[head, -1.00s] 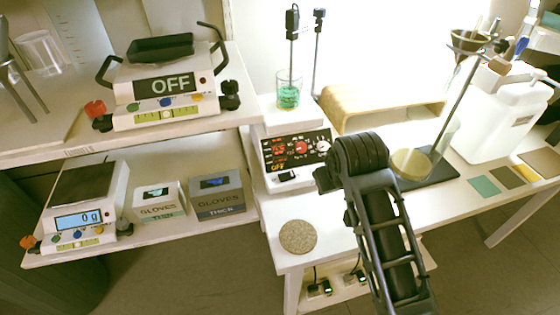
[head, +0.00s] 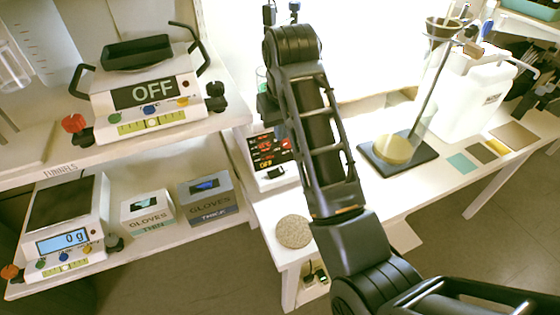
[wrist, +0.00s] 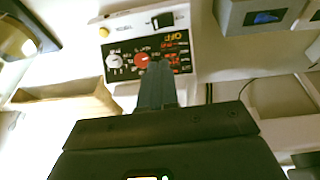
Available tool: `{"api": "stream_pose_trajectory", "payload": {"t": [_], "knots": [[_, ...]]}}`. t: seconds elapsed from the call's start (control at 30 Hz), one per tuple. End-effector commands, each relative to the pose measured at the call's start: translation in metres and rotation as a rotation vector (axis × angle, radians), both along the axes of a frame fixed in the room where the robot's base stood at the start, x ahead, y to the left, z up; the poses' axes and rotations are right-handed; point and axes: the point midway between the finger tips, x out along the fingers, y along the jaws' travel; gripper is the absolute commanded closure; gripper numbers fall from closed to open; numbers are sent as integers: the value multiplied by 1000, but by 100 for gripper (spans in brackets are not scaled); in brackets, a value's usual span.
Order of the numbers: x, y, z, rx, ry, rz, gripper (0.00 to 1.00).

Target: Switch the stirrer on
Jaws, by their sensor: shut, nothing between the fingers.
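The stirrer (head: 262,172) is a white box with a black panel of red readouts, standing at the left end of the white table. My arm hides its right part in the head view. In the wrist view the stirrer (wrist: 128,34) appears upside down, with the word OFF, a red knob (wrist: 143,59), a white knob (wrist: 115,61) and a black rocker switch (wrist: 163,20). My gripper (wrist: 158,68) is shut and empty. Its fingertips overlap the panel beside the red knob, short of the switch in the picture; I cannot tell if they touch.
A balance reading OFF (head: 150,95) stands on the upper left shelf. A second balance (head: 62,242) and two glove boxes (head: 208,197) are below. A round cork disc (head: 294,231) lies before the stirrer. A stand (head: 428,152) and white jug (head: 478,100) are right.

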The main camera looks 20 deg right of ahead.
Motion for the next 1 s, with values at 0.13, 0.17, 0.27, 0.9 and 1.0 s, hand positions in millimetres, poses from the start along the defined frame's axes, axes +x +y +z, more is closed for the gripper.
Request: {"api": "stream_pose_trajectory", "payload": {"t": [0.13,0.17,0.27,0.9,1.0], "knots": [[3,-1,-13,0,3,0,100],[4,-1,-17,0,4,0,100],[9,-2,-34,0,4,0,100],[27,-10,-130,0,1,-1,100],[27,-10,-134,0,0,0,100]]}}
